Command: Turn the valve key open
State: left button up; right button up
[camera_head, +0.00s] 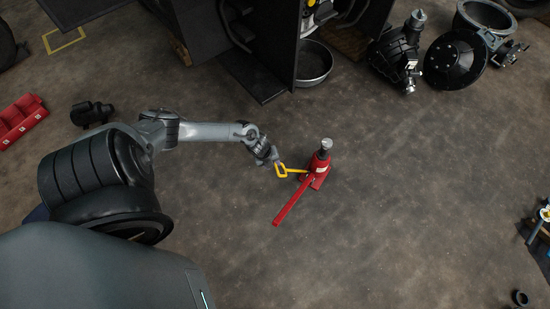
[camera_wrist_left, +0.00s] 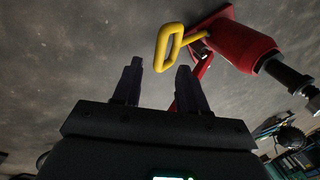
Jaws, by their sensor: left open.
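The valve key is a yellow bar with a looped handle (camera_head: 282,170), at the left side of a red bottle jack (camera_head: 319,165) in the head view. In the left wrist view the yellow loop (camera_wrist_left: 169,48) lies just beyond my fingertips, and the red jack (camera_wrist_left: 242,45) is to its right. My left gripper (camera_wrist_left: 158,78) is open, its two dark fingers apart with nothing between them. In the head view my left gripper (camera_head: 272,159) is close to the loop; whether it touches cannot be told. My right gripper is not in view.
A red jack handle (camera_head: 291,203) slants down-left from the jack. The dark forklift body (camera_head: 262,50) and a round pan (camera_head: 313,64) stand behind. Dark machine parts (camera_head: 455,60) lie at the upper right. The floor right of the jack is clear.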

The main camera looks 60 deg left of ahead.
aim_at(276, 168)
pick_arm(q)
jog(key=b+x, duration=0.2)
jog(key=x, duration=0.2)
jog(key=shift+w+a+f+b, duration=0.15)
jog(key=shift+w+f+b, duration=0.05)
jog(key=shift+f+b, duration=0.2)
jog(key=shift+f, duration=0.3)
grip_shut()
